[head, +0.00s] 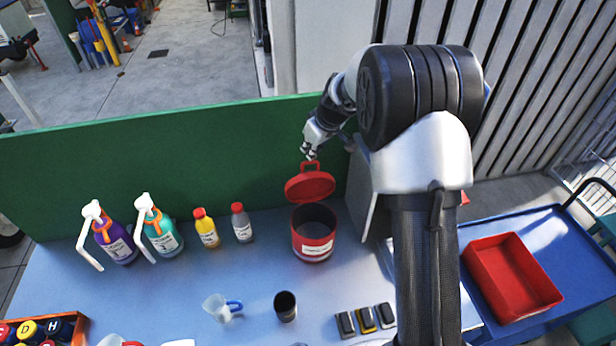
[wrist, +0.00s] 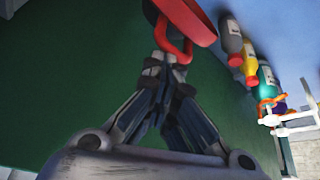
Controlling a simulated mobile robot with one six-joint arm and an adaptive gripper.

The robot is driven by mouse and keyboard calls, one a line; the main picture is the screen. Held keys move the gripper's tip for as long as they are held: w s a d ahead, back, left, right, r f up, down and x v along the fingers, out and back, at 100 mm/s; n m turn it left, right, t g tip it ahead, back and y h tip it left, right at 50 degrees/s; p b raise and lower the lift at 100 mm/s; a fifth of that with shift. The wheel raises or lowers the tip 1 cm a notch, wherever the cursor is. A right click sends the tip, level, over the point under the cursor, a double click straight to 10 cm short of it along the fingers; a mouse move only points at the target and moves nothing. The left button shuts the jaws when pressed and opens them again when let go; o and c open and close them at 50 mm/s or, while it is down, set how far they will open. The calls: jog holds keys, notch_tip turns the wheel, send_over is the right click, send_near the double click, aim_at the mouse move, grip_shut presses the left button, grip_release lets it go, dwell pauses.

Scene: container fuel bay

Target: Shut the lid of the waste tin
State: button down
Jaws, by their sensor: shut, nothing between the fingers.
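The waste tin (head: 313,243) is a red round tin with a white label, standing on the blue bench near the green back panel. Its red lid (head: 310,187) is open, tilted up at the back of the rim, with a loop handle at its top. The dark inside of the tin shows. My gripper (head: 309,155) is shut and empty, just above and behind the lid's loop. In the wrist view, the closed fingertips (wrist: 163,62) are at the red loop handle (wrist: 181,50), with the lid (wrist: 187,18) above. I cannot tell whether they touch it.
Left of the tin stand a grey bottle (head: 242,223), a yellow bottle (head: 206,228) and two pump bottles (head: 160,232). A dark cup (head: 285,306) and a clear jug (head: 221,307) stand in front. A red tray (head: 512,278) lies on the blue cart at right. The green panel (head: 130,163) is close behind.

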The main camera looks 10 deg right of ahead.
jog(key=shift+g, duration=0.3)
jog(key=s+f+b, duration=0.1)
jog(key=s, duration=0.1)
jog(key=s+f, duration=0.1)
jog(key=s+f+b, duration=0.1)
jog(key=s, duration=0.1)
jog(key=shift+s+d+f+b, duration=0.1)
jog(key=shift+s+f+b, duration=0.2)
notch_tip(320, 180, up, 9)
jog(key=p, duration=0.4)
jog(key=shift+s+r, duration=0.15)
dwell(0.6)
